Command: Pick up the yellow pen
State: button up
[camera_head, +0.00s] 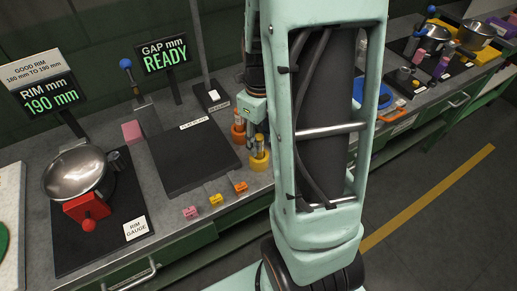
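A yellow cup (259,161) stands near the front of the bench, just left of my arm. A yellowish pen-like item (259,143) stands upright in it; it is too small to tell whether it is the yellow pen. An orange cup (238,136) behind and to the left holds another slim, pale-topped item (238,117). The end of my arm, with my gripper (250,138), comes down between and beside the two cups. Its fingers are dark, small and partly hidden, so I cannot tell whether they are open or touching anything.
Left of the cups lies a black flat plate (190,155). Small pink, yellow and orange blocks (216,199) sit along the front edge. A rim gauge with a metal bowl (75,172) stands at left. My arm hides the bench behind it.

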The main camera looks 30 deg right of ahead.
grip_shut()
jog(key=shift+r, duration=0.1)
jog(key=shift+r+p, duration=0.75)
jog(key=s+a+r+p, duration=0.9)
jog(key=a+r+p, duration=0.1)
jog(key=r, duration=0.1)
jog(key=shift+a+r+p, duration=0.15)
jog(key=shift+a+p, duration=0.25)
